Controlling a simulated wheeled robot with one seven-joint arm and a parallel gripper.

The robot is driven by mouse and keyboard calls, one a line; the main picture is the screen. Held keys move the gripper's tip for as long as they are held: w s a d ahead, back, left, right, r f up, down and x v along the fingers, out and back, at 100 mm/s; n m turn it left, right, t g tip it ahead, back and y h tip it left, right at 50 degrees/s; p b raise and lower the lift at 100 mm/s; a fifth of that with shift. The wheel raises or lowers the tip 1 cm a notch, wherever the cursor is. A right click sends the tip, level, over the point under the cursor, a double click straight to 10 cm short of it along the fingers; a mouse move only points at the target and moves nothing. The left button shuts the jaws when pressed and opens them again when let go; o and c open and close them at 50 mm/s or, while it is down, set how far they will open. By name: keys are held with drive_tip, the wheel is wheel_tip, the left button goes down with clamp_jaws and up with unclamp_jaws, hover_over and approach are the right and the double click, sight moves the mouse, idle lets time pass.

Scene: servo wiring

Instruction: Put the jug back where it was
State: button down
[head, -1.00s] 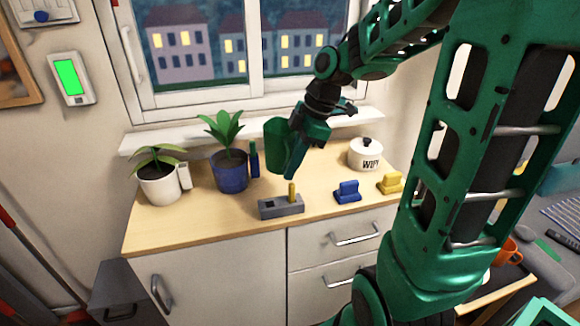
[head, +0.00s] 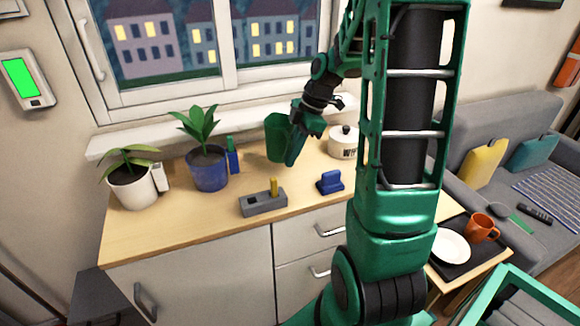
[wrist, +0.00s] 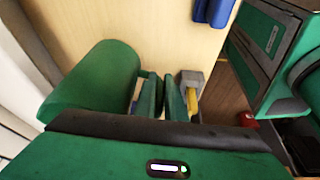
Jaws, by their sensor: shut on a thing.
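The green jug (head: 277,138) is at the back of the wooden counter (head: 150,225), between the blue plant pot and the white pot. My gripper (head: 293,150) is on the jug's right side in the head view. In the wrist view my gripper (wrist: 164,98) is shut on the jug's handle, and the jug's rounded body (wrist: 95,78) lies left of the fingers. The jug looks upright in the head view. I cannot tell for sure whether its base touches the counter.
A grey block with a yellow peg (head: 263,202) and a blue block (head: 330,182) stand in front. Plants in a white pot (head: 132,188) and a blue pot (head: 208,170) are left. A lidded white pot (head: 343,143) is right. A side table holds a plate (head: 450,247) and orange mug (head: 482,228).

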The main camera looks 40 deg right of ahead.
drive_tip(key=shift+w+d+f, duration=0.1)
drive_tip(key=shift+d+f, duration=0.15)
drive_tip(key=shift+d, duration=0.15)
drive_tip(key=shift+f, duration=1.95)
drive_tip(key=c, duration=1.8)
unclamp_jaws()
drive_tip(key=shift+f, duration=0.1)
